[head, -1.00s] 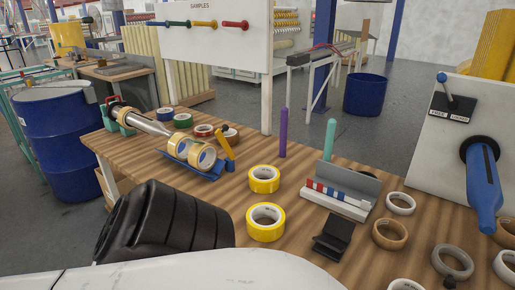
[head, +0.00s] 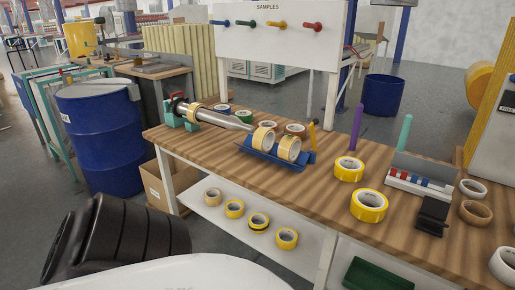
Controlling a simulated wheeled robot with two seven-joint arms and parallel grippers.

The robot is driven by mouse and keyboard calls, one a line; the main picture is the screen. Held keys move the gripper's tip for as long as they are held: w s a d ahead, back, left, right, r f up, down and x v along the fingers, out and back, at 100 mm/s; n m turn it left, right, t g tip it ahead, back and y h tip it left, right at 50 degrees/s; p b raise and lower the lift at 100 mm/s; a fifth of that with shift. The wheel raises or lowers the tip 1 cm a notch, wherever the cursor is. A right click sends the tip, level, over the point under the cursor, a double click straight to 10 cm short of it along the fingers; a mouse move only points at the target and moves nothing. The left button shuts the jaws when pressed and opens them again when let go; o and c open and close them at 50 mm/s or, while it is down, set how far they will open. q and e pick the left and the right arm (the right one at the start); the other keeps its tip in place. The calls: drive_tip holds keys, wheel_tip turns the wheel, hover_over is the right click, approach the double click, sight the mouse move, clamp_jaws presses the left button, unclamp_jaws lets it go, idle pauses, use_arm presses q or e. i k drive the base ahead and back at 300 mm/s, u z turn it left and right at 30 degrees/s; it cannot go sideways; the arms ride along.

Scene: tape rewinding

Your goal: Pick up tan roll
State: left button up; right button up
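Two tan rolls (head: 263,139) (head: 289,148) stand on edge side by side on a blue cradle (head: 268,158), near the free end of a metal spindle (head: 222,118) at the table's left. A tan band (head: 193,113) shows around the spindle near its base. A darker, brownish-tan roll (head: 475,213) lies flat on the table at the far right. No gripper shows at these rolls.
Yellow rolls (head: 349,169) (head: 369,206) lie on the wooden table (head: 310,190). A black holder (head: 433,214) and purple post (head: 357,128) stand farther right. Several rolls sit on the white lower shelf (head: 265,215). A blue drum (head: 98,140) stands left of the table.

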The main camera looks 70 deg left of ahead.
sight(289, 147)
drive_tip(key=u, duration=1.2)
drive_tip(key=i, duration=0.25)
